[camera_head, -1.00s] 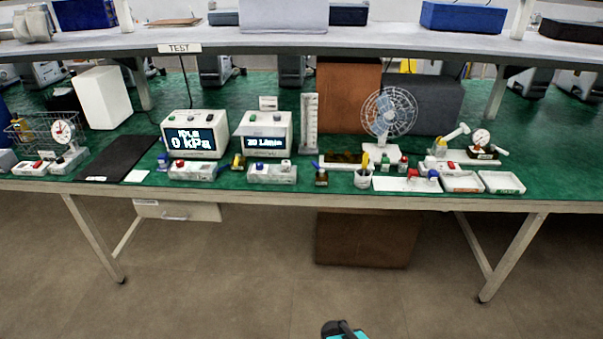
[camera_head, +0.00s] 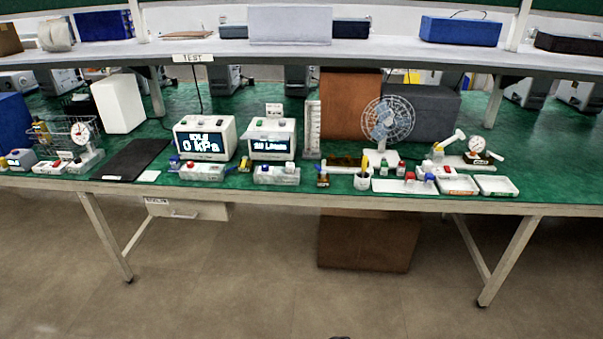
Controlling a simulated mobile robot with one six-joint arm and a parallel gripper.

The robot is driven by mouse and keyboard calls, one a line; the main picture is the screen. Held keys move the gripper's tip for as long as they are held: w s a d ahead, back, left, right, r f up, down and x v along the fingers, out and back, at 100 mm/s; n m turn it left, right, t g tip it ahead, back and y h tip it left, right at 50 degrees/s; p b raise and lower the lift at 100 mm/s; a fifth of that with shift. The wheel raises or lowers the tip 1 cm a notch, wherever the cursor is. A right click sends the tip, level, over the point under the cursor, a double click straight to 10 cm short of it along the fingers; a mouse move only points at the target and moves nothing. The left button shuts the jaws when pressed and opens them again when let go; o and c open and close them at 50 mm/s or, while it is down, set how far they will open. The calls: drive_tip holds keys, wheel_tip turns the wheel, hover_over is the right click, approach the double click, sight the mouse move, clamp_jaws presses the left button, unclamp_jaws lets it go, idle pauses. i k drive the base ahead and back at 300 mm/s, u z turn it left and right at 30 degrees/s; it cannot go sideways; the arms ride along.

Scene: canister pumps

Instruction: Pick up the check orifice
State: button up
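The check orifice cannot be told for certain among the small parts on the green bench (camera_head: 300,193). Small candidates are a brass-and-dark fitting (camera_head: 322,178) right of the flow unit, a yellow-and-dark fitting (camera_head: 245,164) between the two display units, and a blue-capped part (camera_head: 175,163) left of the kPa unit. Red-topped (camera_head: 409,177) and blue-topped (camera_head: 429,178) parts sit at a white tray on the right. My gripper is not in view; only a dark sliver, probably of my arm, shows at the bottom edge, well short of the bench.
The kPa display unit (camera_head: 205,138) and flow display unit (camera_head: 271,139) stand mid-bench. A fan (camera_head: 387,120), pen cup (camera_head: 362,181), white trays (camera_head: 495,186) and dial gauge (camera_head: 477,145) are to the right. A shelf (camera_head: 390,58) overhangs the back. The floor in front is clear.

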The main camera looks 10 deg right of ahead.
sight(289, 167)
drive_tip(key=u, duration=0.15)
drive_tip(key=i, duration=0.95)
drive_tip(key=z, duration=0.6)
drive_tip(key=k, duration=0.15)
drive_tip(key=u, duration=2.75)
